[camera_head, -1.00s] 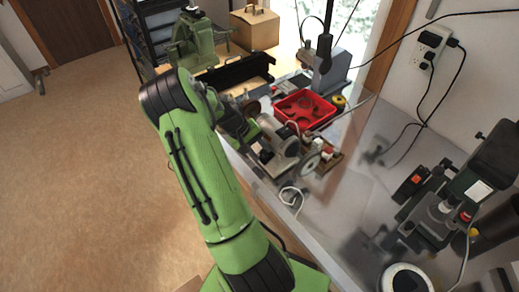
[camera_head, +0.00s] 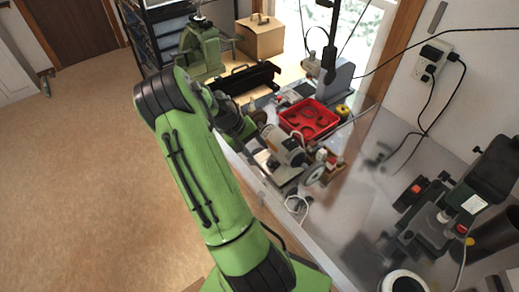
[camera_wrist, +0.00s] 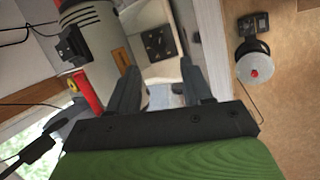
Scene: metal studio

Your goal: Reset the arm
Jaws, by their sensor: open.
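My green arm reaches up the middle of the head view and bends right at its top toward the workbench (camera_head: 345,215). The dark wrist part shows just left of the bench machines, and my gripper's fingertips are hidden there. In the wrist view my gripper (camera_wrist: 160,82) has its two dark fingers spread apart with nothing between them. Beyond the fingers is a grey motor-like machine (camera_wrist: 98,45) with vent slots.
A microscope-like device (camera_head: 440,225) is at right. Open floor (camera_head: 85,180) lies at left.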

